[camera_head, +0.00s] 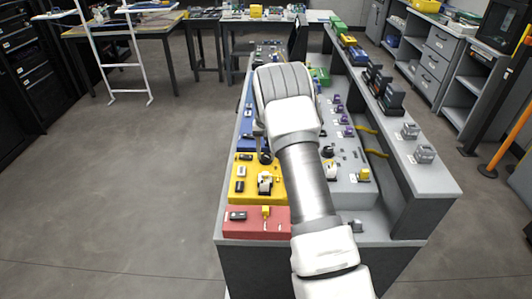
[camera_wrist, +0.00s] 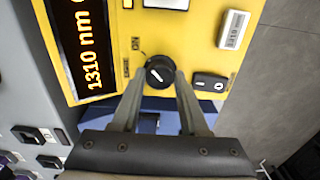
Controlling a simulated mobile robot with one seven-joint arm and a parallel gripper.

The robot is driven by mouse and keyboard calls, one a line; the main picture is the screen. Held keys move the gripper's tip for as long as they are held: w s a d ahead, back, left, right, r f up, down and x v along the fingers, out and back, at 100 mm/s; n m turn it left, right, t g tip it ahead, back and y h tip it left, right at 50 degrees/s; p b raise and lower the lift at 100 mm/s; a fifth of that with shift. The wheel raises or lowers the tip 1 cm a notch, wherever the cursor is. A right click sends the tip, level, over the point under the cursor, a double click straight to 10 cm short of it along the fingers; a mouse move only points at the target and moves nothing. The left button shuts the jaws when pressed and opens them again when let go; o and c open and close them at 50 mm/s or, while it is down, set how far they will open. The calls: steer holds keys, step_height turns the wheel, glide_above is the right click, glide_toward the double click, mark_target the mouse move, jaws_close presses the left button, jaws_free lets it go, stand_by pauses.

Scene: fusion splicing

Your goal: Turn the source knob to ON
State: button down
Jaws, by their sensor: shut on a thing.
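The source knob is a round black knob (camera_wrist: 159,72) with a white pointer line, on the yellow panel (camera_wrist: 185,38). The pointer slants in the wrist view; its exact direction is hard to tell. Small lettering beside the knob includes what looks like ON, just up and left of it. My gripper (camera_wrist: 158,85) has its two fingers on either side of the knob, shut on it. In the head view my gripper (camera_head: 262,143) reaches down to the yellow module (camera_head: 273,190), and my arm hides part of the bench.
A lit display (camera_wrist: 92,45) reads 1310 nm left of the knob. A red module (camera_head: 250,223) adjoins the yellow one. Open floor lies left of the bench.

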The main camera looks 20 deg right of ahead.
mark_target(266, 156)
steer(key=shift+c, duration=2.1)
jaws_free()
steer(key=shift+r, duration=0.1)
step_height(266, 156, up, 17)
steer(key=p, duration=0.1)
steer(key=shift+r, duration=0.15)
